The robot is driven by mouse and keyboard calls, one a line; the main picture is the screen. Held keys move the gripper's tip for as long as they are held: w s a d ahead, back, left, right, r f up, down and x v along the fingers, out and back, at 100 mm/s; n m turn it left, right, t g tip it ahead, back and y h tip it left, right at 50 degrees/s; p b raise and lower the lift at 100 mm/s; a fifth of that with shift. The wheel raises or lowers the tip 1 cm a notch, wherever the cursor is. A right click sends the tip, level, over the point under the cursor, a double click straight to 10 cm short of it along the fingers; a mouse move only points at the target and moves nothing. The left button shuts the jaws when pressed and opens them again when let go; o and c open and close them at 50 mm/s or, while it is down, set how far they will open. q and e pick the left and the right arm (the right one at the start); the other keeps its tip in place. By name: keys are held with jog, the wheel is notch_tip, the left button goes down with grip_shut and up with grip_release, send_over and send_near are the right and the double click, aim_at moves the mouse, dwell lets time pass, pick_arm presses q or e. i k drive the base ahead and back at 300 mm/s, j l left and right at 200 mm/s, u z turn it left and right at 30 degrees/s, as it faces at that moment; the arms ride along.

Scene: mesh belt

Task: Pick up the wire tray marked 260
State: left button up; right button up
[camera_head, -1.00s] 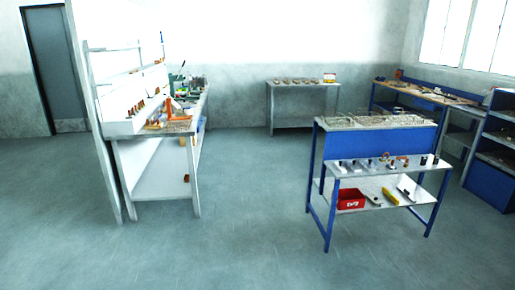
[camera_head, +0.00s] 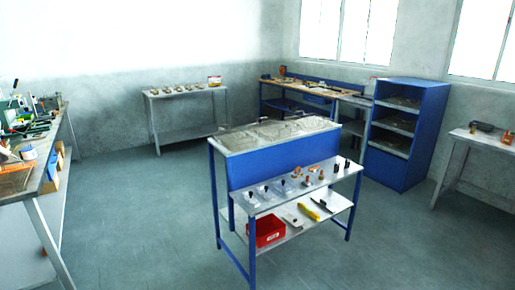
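No marking 260 is readable at this distance, so I cannot tell which item is the wire tray marked 260. Flat grey mesh-like pieces (camera_head: 275,132) lie on top of the blue workbench (camera_head: 285,161) in the middle of the head view. Greyish flat items, too small to make out, also lie on the shelves of the blue shelf unit (camera_head: 439,135) at the right. Neither of my grippers is in view.
The blue bench has lower shelves with small parts and a red bin (camera_head: 266,232). A cluttered bench (camera_head: 28,182) stands at left, a small table (camera_head: 185,92) at the back, another table (camera_head: 482,143) at right. Open floor (camera_head: 150,225) lies between the left and blue benches.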

aim_at(273, 128)
jog(key=i+l+z, duration=0.3)
jog(key=i, duration=0.65)
jog(key=i+j+z, duration=0.1)
jog(key=i+z, duration=0.2)
jog(key=i, duration=0.7)
